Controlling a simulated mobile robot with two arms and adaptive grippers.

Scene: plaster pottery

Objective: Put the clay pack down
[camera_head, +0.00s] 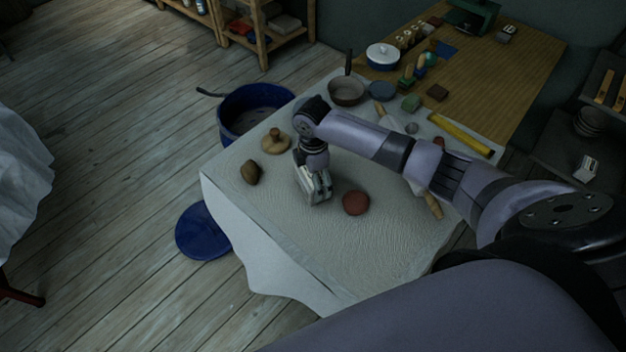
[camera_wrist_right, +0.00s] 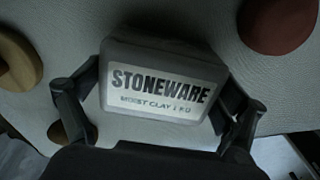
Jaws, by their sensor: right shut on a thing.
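The clay pack (camera_wrist_right: 165,88) is a pale grey block with a label reading "STONEWARE MOIST CLAY". My right gripper (camera_wrist_right: 165,105) is shut on it, one finger on each side. In the head view, my right gripper (camera_head: 314,188) points down over the covered table (camera_head: 300,250), with the clay pack (camera_head: 318,195) between its fingers. The pack is at or just above the cloth; I cannot tell whether it touches. My left gripper is not in view.
A red-brown lump (camera_head: 356,202) lies just right of the pack. A brown lump (camera_head: 250,172) and a tan knobbed disc (camera_head: 275,142) lie to its left. A bowl (camera_head: 346,91) and tools stand behind. The front of the cloth is clear. A blue tub (camera_head: 250,110) stands beyond the left edge.

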